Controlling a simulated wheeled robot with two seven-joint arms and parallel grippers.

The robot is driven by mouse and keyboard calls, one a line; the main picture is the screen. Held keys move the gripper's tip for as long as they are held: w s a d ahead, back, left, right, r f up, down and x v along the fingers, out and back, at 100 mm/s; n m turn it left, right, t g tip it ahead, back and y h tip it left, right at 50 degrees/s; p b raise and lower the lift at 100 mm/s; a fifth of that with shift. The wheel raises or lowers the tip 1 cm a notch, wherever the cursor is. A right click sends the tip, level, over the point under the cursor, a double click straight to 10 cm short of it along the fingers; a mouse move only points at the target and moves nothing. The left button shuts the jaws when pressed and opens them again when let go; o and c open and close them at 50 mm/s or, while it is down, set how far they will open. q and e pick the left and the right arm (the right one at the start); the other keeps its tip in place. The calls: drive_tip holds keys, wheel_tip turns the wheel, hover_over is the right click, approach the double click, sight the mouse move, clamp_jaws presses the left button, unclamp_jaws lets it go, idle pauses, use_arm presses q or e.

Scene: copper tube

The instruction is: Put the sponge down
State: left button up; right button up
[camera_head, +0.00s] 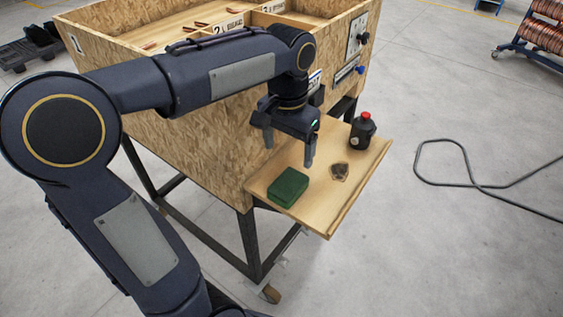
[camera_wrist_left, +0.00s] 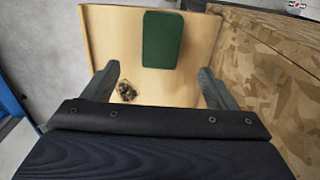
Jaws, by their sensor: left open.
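The green sponge (camera_head: 288,187) lies flat on the wooden side shelf (camera_head: 325,222), near its front left corner. My right gripper is not in view.
A dark crumpled thing (camera_head: 340,172) lies mid-shelf. A black bottle with a red cap (camera_head: 362,132) stands at the shelf's back. The wooden crate (camera_head: 200,150) rises beside the shelf. A black cable (camera_head: 470,185) lies on the floor at right.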

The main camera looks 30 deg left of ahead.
use_arm(q)
drive_tip(key=s+d+f+n+t+h, duration=0.1)
drive_tip(key=s+d+f+t, duration=0.1)
drive_tip(key=s, duration=0.6)
drive_tip(key=s+d+f+n+t+h, duration=0.1)
drive_tip(key=s+d+f+t+h, duration=0.1)
drive_tip(key=s, duration=0.6)
wheel_tip(320, 180, down, 3)
drive_tip(key=shift+s+r+n+t+h, duration=0.2)
drive_tip(key=shift+n+t+h, duration=0.1)
drive_tip(key=shift+t, duration=0.4)
